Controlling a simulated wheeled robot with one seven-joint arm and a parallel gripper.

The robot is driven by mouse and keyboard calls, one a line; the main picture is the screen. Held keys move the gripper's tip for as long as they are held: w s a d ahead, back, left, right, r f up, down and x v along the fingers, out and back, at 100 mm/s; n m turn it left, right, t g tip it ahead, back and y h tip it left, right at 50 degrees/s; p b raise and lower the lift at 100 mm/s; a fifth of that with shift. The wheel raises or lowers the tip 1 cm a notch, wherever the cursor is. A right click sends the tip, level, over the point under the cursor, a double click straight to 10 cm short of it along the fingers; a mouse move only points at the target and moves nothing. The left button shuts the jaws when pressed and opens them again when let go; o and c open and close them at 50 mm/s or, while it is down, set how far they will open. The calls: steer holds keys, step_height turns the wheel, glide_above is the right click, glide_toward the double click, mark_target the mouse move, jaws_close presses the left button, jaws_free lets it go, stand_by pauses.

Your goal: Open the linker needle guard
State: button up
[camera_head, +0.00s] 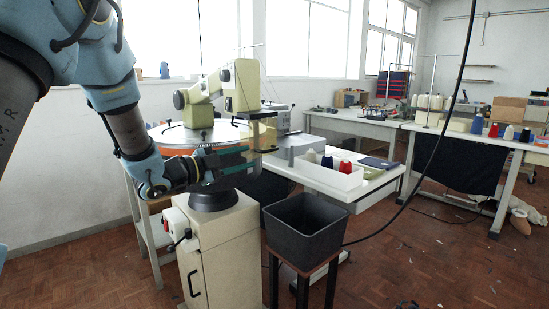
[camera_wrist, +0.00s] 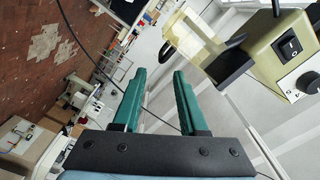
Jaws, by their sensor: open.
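The linker (camera_head: 202,113) is a cream machine on a pedestal, with a round dial plate. Its head (camera_head: 242,88) hangs over the right side of the dial, and a pale frame-like part (camera_head: 264,134) sits below it. In the wrist view the linker head (camera_wrist: 288,52) is at upper right, with a black switch and a knob. A pale looped part (camera_wrist: 187,38) beside it may be the needle guard; I cannot tell whether it is open. My gripper (camera_head: 248,160) is open and empty at the front of the dial. Its teal fingers (camera_wrist: 160,75) are apart, short of the looped part.
A black bin (camera_head: 305,226) on a stand is right of the linker's pedestal (camera_head: 222,250). More worktables stand at the back right. A dark cable hangs across the view.

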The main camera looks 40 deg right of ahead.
mark_target(264, 152)
steer(key=d+p, duration=0.1)
steer(key=d, duration=0.3)
steer(key=d+p, duration=0.1)
steer(key=d, duration=0.4)
steer(key=shift+s+d, duration=0.2)
steer(key=shift+d, duration=0.05)
jaws_close()
steer(key=shift+f, duration=0.1)
